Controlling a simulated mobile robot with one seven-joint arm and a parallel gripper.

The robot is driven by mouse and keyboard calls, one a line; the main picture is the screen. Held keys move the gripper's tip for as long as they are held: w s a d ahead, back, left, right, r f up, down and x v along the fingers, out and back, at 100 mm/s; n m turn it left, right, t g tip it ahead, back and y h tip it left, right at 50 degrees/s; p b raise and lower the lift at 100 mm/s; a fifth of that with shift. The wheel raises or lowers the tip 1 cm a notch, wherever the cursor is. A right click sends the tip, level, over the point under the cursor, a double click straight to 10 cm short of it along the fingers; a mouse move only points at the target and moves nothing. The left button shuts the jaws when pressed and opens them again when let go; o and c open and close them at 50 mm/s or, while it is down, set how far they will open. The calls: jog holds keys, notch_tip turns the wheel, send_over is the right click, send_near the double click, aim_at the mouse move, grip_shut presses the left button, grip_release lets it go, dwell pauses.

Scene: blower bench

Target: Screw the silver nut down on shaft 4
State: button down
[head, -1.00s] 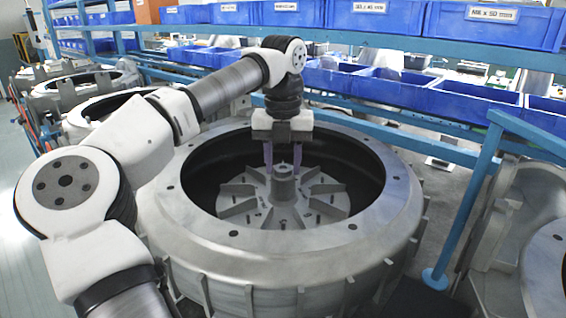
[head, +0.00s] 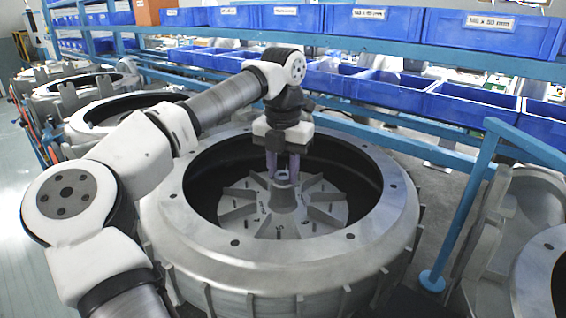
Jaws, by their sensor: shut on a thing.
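My gripper (head: 284,177) points straight down inside the nearest round housing (head: 398,215). Its two purple fingers are shut on the silver nut (head: 283,176), one on each side, at the top of the central hub. The nut is small and partly hidden by the fingers. Shaft 4 shows as the upright grey hub (head: 284,197) in the middle of the finned impeller (head: 245,208); its top lies between the fingertips. I cannot make out the thread or how far down the nut sits.
The housing's thick metal rim surrounds my gripper, with bolt holes along it. Blue bins (head: 385,92) line the rack behind. A blue post (head: 462,215) stands at the right. More open housings (head: 110,108) stand at the left, and another housing (head: 545,270) is at the lower right.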

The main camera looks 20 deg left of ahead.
jog(key=m+p, duration=0.1)
jog(key=m, duration=0.1)
jog(key=shift+r+m, duration=0.1)
jog(key=shift+m, duration=1.4)
jog(key=m, duration=1)
jog(key=shift+m, duration=0.3)
jog(key=m, duration=0.5)
jog(key=shift+m, duration=0.4)
jog(key=shift+f, duration=0.2)
jog(key=c, duration=1.3)
grip_release()
